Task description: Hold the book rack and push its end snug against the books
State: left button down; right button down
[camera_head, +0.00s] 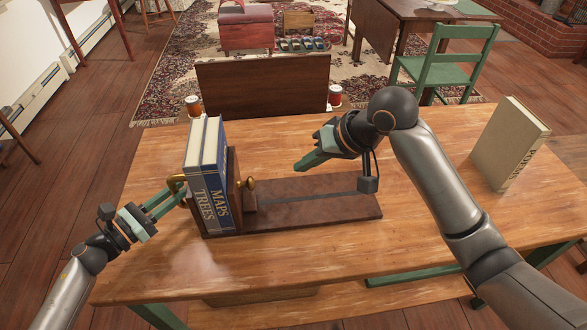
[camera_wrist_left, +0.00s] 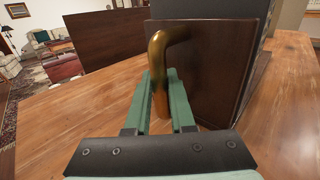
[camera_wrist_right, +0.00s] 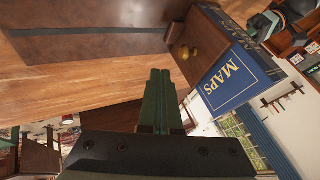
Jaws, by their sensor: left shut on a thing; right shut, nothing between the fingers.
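The wooden book rack (camera_head: 318,204) lies on the table with a dark slot along its base. Two blue books, TREES (camera_head: 207,192) and MAPS (camera_head: 221,180), stand upright at its left end, between the fixed end and the sliding end (camera_head: 234,184) with its brass knob (camera_head: 249,183). No clear gap shows between books and sliding end. My left gripper (camera_head: 165,202) is shut on the brass handle (camera_wrist_left: 160,75) on the rack's outer left end. My right gripper (camera_head: 312,160) is shut and empty above the rack base, right of the knob. The MAPS book also shows in the right wrist view (camera_wrist_right: 231,75).
A POEMS book (camera_head: 508,145) stands upright at the table's right side. The table (camera_head: 400,235) is clear around the rack.

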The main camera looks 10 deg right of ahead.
dwell(0.3)
pick_arm(q)
jog(key=c, duration=0.7)
grip_release()
jog(key=v, duration=1.2)
